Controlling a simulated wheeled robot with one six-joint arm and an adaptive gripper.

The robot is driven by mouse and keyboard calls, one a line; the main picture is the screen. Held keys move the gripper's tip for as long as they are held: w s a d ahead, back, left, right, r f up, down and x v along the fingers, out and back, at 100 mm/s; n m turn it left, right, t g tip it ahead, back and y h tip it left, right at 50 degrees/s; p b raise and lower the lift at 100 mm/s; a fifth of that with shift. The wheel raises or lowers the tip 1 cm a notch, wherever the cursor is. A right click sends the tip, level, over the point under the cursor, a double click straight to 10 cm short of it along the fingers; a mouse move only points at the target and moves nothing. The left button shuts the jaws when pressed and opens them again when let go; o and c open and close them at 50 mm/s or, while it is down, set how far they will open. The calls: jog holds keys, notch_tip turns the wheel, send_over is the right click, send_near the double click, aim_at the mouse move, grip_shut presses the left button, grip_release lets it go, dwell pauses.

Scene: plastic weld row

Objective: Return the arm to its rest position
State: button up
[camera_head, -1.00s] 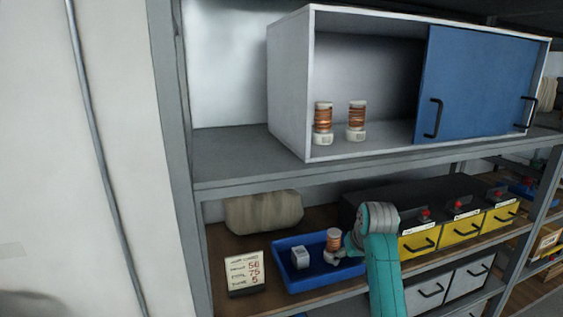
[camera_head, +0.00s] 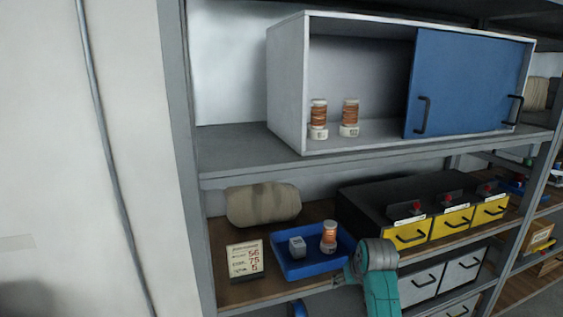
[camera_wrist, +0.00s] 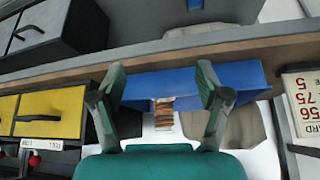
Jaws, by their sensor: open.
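My teal arm (camera_head: 380,290) is bent in front of the lower shelf. In the wrist view my gripper (camera_wrist: 160,88) is open and empty, its two green fingers spread apart. My fingertips are hard to make out in the head view.
A small grey block (camera_head: 297,247) shares the tray. A card (camera_head: 245,260) stands left of it. Yellow drawers (camera_head: 452,222) are at right. A beige roll (camera_head: 263,205) lies behind.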

jog(key=s+f+t, duration=0.3)
jog(key=s+f, duration=1.6)
jog(key=f, duration=0.1)
jog(key=s+f+t, duration=0.2)
jog(key=s, duration=1.7)
jog(key=s+r+t, duration=0.1)
jog(key=s+r, duration=0.8)
jog(key=s, duration=0.2)
jog(key=s+a+r+m+t, duration=0.1)
jog(key=s+r+t, duration=0.1)
jog(key=s+r, duration=0.7)
jog(key=s, duration=0.3)
jog(key=shift+t+h, duration=0.3)
